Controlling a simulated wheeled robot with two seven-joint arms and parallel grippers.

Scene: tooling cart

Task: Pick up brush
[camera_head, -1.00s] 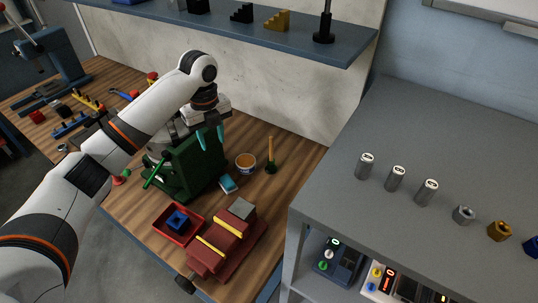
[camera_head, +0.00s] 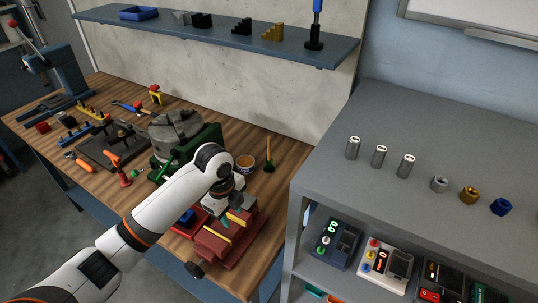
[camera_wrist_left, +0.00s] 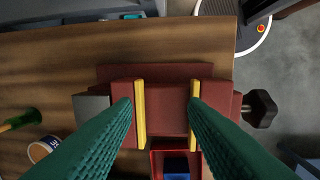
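What looks like the brush (camera_head: 268,156), with an upright wooden handle and dark green base, stands on the wooden bench near the wall in the head view. It also shows at the left edge of the left wrist view (camera_wrist_left: 24,119). My left gripper (camera_head: 230,217) is over the red vise (camera_head: 217,248), apart from the brush and nearer the bench's front. In the left wrist view its two green fingers (camera_wrist_left: 161,105) are spread with nothing between them, above the vise's yellow-edged jaws. My right gripper is out of view.
A small tub (camera_head: 245,162) stands beside the brush. A red tray with a blue block (camera_wrist_left: 176,165) lies next to the vise. A green machine (camera_head: 205,138) stands behind my left arm. A grey cabinet (camera_head: 440,135) borders the bench on the right.

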